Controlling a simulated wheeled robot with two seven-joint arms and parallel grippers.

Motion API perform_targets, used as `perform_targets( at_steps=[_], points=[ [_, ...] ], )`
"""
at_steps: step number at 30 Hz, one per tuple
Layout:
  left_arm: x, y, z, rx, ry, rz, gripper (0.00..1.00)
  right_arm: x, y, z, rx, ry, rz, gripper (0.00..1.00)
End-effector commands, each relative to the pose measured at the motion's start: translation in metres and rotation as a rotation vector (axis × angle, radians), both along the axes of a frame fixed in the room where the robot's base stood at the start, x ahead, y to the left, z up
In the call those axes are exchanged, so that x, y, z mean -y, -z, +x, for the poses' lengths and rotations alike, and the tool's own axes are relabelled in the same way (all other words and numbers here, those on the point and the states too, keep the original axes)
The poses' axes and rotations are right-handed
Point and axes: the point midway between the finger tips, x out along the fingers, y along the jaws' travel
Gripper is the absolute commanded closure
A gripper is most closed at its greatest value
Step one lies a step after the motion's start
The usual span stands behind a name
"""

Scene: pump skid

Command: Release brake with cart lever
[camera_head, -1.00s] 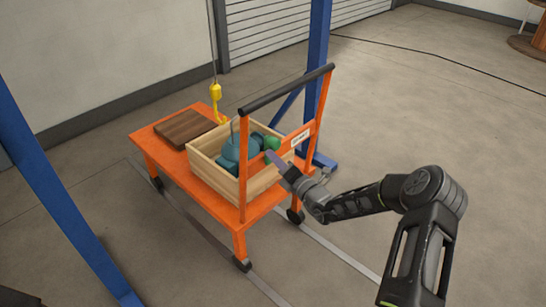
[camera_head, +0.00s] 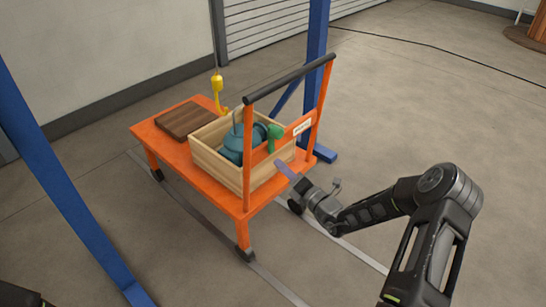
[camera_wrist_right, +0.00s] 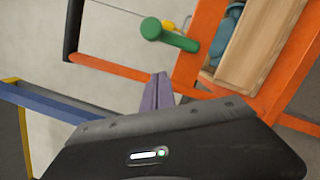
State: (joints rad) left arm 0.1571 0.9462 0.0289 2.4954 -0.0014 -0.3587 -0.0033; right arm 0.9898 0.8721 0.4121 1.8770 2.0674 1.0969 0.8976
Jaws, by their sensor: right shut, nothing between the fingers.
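The orange cart (camera_head: 190,180) stands on the floor with a black-topped push handle (camera_head: 290,78). A green lever (camera_head: 274,132) with a round knob sits at the handle's crossbar, beside a small white label plate (camera_head: 302,127). The lever also shows in the right wrist view (camera_wrist_right: 180,42). My right gripper (camera_head: 285,169) is shut and empty, with purple-grey fingers. It is below the lever in the head view and apart from it; the fingertips (camera_wrist_right: 158,80) overlap the orange bar's edge in the wrist view. My left gripper is out of view.
A wooden crate (camera_head: 205,164) holding a teal pump (camera_head: 234,142) and a brown board (camera_head: 187,122) are on the cart. A yellow hook (camera_head: 217,88) hangs behind. Blue posts (camera_head: 316,50) flank the cart. Floor at the right is clear.

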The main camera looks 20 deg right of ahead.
Motion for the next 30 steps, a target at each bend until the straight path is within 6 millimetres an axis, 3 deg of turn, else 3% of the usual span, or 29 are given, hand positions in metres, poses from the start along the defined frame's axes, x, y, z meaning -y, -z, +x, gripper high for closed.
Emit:
perform_targets(
  at_steps=[3,9,30],
  points=[
    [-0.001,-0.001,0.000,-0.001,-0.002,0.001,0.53,0.004,0.001,-0.022,0.001,-0.001,0.001,1.00],
    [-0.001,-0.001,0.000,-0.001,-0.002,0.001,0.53,0.008,0.003,-0.041,0.001,-0.002,0.000,1.00],
    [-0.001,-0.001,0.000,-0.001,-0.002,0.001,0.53,0.007,0.008,-0.043,-0.008,-0.003,-0.040,1.00]
  ],
)
